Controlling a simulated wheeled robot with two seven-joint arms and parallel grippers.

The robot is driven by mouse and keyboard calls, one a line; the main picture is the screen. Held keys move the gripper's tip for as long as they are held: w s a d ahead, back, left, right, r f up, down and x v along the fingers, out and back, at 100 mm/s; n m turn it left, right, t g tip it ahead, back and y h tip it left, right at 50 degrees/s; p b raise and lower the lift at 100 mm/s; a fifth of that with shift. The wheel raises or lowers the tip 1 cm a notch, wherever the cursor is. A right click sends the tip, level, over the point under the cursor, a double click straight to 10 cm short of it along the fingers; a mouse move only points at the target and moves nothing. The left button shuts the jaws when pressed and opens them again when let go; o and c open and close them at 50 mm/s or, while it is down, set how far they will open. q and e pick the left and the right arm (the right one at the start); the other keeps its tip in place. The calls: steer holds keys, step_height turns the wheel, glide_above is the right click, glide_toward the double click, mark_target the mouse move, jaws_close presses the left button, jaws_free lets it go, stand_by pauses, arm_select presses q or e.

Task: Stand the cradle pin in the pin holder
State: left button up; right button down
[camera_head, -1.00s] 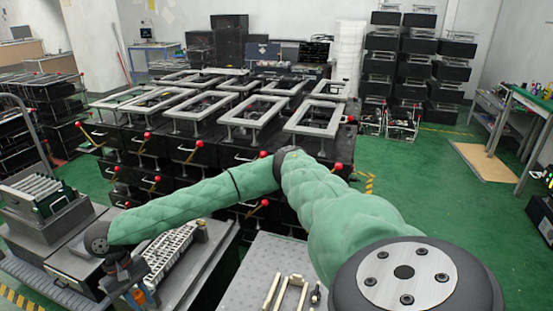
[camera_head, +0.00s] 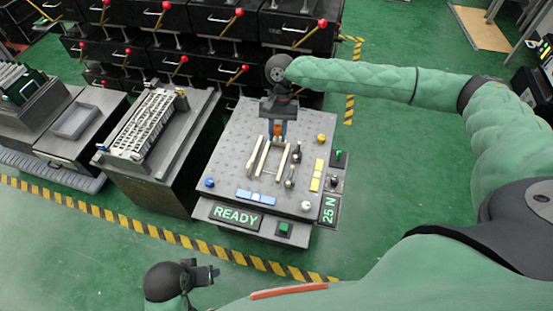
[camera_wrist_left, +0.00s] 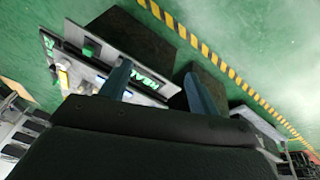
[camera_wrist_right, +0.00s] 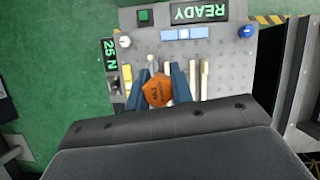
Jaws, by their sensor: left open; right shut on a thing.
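My right gripper (camera_head: 279,132) is at the far part of the grey perforated table (camera_head: 235,150), behind the cream rails (camera_head: 258,155). It is shut on an orange-headed piece (camera_wrist_right: 157,91), which I take as the cradle pin. The head sits between the blue fingers in the right wrist view; its lower part is hidden. Whether it touches the table, I cannot tell. I cannot pick out the pin holder with certainty. My left gripper (camera_wrist_left: 160,85) is open and empty, low at the lower left in the head view, apart from the table.
Small dark levers (camera_head: 290,172) stand beside the rails. The table also carries a blue knob (camera_head: 210,182), a yellow knob (camera_head: 321,138) and a white knob (camera_head: 306,205). A READY display (camera_head: 236,216) is in front. A white rack (camera_head: 153,122) stands left. Black cabinets (camera_head: 215,45) are behind.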

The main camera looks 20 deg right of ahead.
steer(key=d+f+m+t+y+b, duration=0.3)
steer(key=d+f+m+t, duration=0.2)
steer(key=d+f+m, duration=0.75)
steer(key=shift+w+a+f+m+h+p, duration=0.15)
steer(key=shift+w+a+f+m, duration=0.25)
steer(key=shift+w+a+f, duration=1.15)
steer(key=shift+w+a+f+m+h+p, duration=0.1)
steer(key=shift+w+a+f+m, duration=0.55)
steer(key=shift+a+f, duration=1.5)
steer(key=shift+w+a+f+m+h+p, duration=0.15)
steer(key=shift+w+a+f, duration=1.1)
steer(key=shift+a, duration=1.25)
arm_select(q)
steer(key=shift+t+h, duration=0.4)
steer(key=d+f, duration=0.1)
steer(key=f, duration=0.1)
steer(key=w+d+f, duration=0.1)
steer(key=d, duration=0.1)
steer(key=shift+d+f, duration=0.2)
steer(key=shift+f, duration=0.2)
arm_select(e)
steer(key=shift+w, duration=0.1)
arm_select(q)
steer(key=shift+a+r, duration=0.1)
steer(key=shift+r, duration=0.1)
